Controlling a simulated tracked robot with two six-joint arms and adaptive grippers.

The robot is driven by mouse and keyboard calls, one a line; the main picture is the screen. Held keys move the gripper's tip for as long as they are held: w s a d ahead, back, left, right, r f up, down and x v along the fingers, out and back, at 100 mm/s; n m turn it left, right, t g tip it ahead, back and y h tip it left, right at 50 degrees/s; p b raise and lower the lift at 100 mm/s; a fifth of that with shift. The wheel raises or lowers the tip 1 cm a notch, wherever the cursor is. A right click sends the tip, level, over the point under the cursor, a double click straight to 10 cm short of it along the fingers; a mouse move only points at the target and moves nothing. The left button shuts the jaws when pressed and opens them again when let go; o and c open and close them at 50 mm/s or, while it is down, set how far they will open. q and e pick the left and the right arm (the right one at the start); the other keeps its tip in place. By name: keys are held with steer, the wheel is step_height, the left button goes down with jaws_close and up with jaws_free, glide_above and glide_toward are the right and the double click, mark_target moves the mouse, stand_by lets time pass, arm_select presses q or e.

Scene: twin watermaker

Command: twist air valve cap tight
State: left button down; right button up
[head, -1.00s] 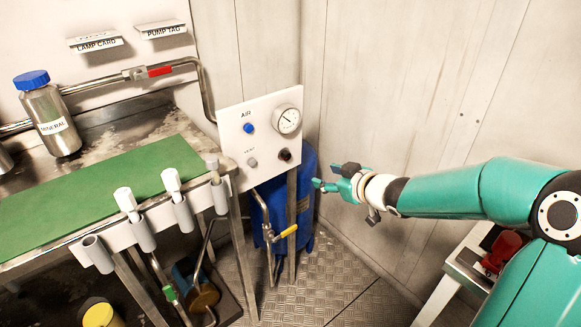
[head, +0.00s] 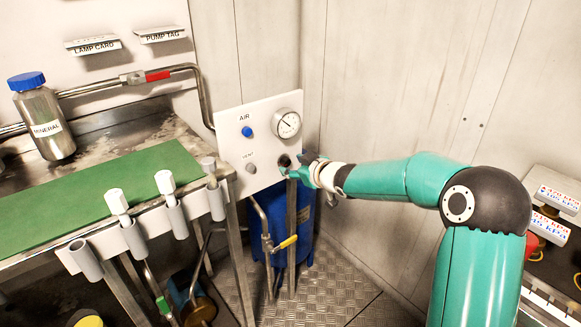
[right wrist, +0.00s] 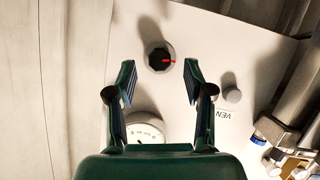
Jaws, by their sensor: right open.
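The white panel (head: 232,151) carries a blue cap (head: 246,131) under the word AIR. A grey VENT knob (head: 251,168) sits below it, and a dark round knob (head: 284,160) sits at the lower right. In the right wrist view the dark knob (right wrist: 159,56) has a red mark and lies just beyond the fingertips, between their lines. My right gripper (right wrist: 158,80) is open and empty, facing the panel; in the head view its tips partly cover the dark knob's surroundings. Whether they touch the panel I cannot tell. The blue cap is not clearly seen in the wrist view. My left gripper is not in view.
A pressure gauge (head: 287,124) sits above the dark knob. A blue tank (head: 303,230) and a yellow-handled valve (head: 288,242) are below the panel. A bench with a green mat (head: 100,187) and a MINERAL bottle (head: 44,121) is at left. Walls close the corner.

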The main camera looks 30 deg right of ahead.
mark_target(286, 162)
steer(key=shift+x, duration=1.3)
steer(key=shift+c, duration=0.3)
jaws_close()
steer(key=m+p, duration=0.1)
steer(key=p, duration=0.4)
steer(key=m+y+p, duration=0.1)
steer(key=p, duration=0.5)
steer(key=shift+d+r, duration=0.1)
steer(key=shift+r, duration=0.2)
steer(key=shift+f+y+p, duration=0.1)
steer(key=shift+y+p, duration=0.2)
steer(key=shift+p, duration=0.05)
steer(key=shift+f, duration=0.15)
